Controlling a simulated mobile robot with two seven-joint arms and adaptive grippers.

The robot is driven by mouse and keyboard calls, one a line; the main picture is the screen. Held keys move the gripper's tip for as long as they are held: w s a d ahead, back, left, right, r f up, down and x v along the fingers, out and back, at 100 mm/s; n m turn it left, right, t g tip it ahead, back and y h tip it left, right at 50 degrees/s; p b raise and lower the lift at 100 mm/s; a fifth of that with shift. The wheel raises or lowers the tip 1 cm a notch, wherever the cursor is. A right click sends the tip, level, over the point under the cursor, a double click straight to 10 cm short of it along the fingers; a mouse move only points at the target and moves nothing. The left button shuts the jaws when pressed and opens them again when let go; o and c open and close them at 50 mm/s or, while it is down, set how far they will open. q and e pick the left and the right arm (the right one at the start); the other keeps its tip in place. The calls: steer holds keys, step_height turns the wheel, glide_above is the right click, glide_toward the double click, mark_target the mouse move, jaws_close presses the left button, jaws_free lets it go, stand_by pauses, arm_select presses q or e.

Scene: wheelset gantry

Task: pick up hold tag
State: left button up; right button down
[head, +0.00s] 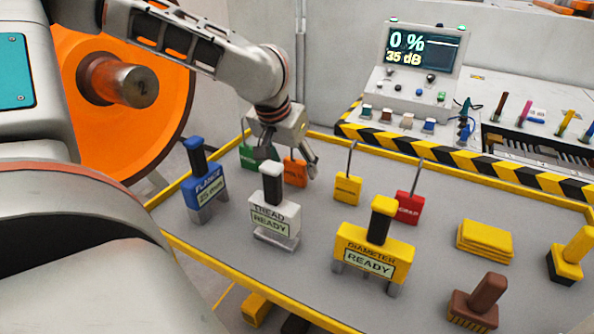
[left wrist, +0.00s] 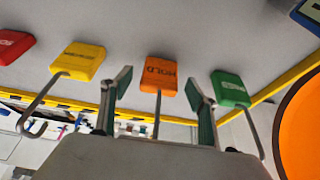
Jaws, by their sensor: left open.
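The hold tag is an orange block marked HOLD, with a thin metal hook stem. In the head view the hold tag (head: 294,173) lies at the tray's back edge, partly hidden by my left gripper (head: 289,162). My left gripper is open, one finger to each side of the tag. In the left wrist view the hold tag (left wrist: 161,76) is centred just beyond the two fingertips (left wrist: 160,95), its stem running back between the fingers. I see no finger contact with it. My right gripper is not in view.
A green tag (head: 257,155) sits close on the left, a yellow tag (head: 347,189) and a red tag (head: 409,207) on the right. White TREAD (head: 275,221), blue FLANGE (head: 206,190) and yellow DIAMETER (head: 372,255) gauges stand in front. Bare tray lies between them.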

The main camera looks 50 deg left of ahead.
arm_select(q)
steer(key=shift+r, duration=0.1)
steer(key=c, duration=1.2)
